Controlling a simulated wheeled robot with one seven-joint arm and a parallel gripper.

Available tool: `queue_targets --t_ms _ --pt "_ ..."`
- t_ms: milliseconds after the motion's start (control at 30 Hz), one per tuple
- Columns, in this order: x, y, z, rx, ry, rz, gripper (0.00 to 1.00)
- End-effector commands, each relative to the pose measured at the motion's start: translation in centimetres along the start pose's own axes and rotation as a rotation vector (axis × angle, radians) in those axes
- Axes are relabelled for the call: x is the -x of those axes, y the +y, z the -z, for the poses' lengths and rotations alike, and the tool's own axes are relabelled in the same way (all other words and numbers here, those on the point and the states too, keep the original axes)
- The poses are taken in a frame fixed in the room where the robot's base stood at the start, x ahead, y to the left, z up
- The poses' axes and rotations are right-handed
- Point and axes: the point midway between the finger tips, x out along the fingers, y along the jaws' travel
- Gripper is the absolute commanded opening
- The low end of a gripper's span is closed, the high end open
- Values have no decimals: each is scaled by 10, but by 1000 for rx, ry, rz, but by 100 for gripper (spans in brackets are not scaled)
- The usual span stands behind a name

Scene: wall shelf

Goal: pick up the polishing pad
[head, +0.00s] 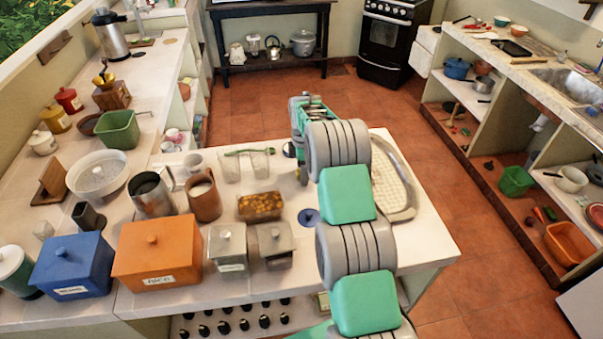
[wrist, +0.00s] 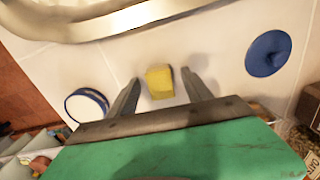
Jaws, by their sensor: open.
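A small yellow block (wrist: 159,81), which looks like the polishing pad, lies on the white tiled counter in the wrist view. My gripper (wrist: 161,76) is open, with one finger on each side of the yellow block in the picture. Bare counter shows between the block and each finger, and I cannot tell how high the fingertips are. In the head view my arm hides the block and most of my gripper.
A blue disc (wrist: 268,53) lies right of the fingers; it also shows in the head view (head: 308,217). A blue-rimmed round piece (wrist: 87,108) is at left. A metal tray (head: 394,184) lies beyond. A food-filled container (head: 260,206) and canisters stand left of my arm.

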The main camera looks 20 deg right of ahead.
Motion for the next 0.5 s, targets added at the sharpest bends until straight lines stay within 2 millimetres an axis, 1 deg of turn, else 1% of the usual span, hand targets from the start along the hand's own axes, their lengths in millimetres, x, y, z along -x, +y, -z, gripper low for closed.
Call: queue_targets --t_ms 33,67,500 --pt "0 0 0 0 0 1 57" --pt "0 0 0 0 0 1 55" --pt "0 0 0 -1 0 1 19"
